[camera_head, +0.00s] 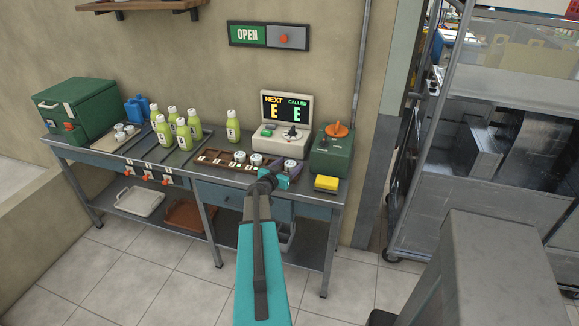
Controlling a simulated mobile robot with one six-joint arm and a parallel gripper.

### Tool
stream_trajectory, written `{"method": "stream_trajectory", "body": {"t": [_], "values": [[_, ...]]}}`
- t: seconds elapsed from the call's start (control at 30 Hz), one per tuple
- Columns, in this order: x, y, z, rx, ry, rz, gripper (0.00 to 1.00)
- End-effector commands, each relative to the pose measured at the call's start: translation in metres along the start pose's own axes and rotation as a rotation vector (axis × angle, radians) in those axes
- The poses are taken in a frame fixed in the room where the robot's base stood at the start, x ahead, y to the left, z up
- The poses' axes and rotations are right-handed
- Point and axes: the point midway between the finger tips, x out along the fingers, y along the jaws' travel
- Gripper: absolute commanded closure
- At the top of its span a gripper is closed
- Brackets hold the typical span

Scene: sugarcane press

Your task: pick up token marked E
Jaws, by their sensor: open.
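A brown wooden rack (226,161) with small white label squares lies along the front of the bench top. Round white-topped tokens stand at its right part: a left token (239,156), a middle token (256,159) and a right token (290,164). Their letters are too small to read, so I cannot tell which is marked E. My gripper (287,169) is open, with its dark fingers close to the right token. My arm and gripper body hide part of the rack, and I cannot tell whether the fingers touch the token.
A display (287,107) reads NEXT E and CALLED E. A green box with an orange knob (333,150) and a yellow block (326,184) stand right of my gripper. Several bottles (183,134) stand left. A wheeled metal rack (480,180) is at right.

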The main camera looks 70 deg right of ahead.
Motion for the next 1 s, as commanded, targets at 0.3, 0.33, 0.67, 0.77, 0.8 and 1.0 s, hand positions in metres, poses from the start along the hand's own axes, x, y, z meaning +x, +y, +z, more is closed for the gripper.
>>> {"method": "stream_trajectory", "body": {"t": [0.3,0.33,0.67,0.77,0.8,1.0], "values": [[0.0135,0.0002,0.0006,0.0,-0.001,0.0,0.39],[0.0134,0.0003,0.0007,0.0,-0.001,0.0,0.39],[0.0129,0.0001,0.0007,0.0,-0.001,0.0,0.39],[0.0129,0.0,0.0007,0.0,-0.001,0.0,0.39],[0.0129,0.0,0.0007,0.0,-0.001,0.0,0.39],[0.0128,-0.0001,0.0007,0.0,-0.001,-0.001,0.71]]}}
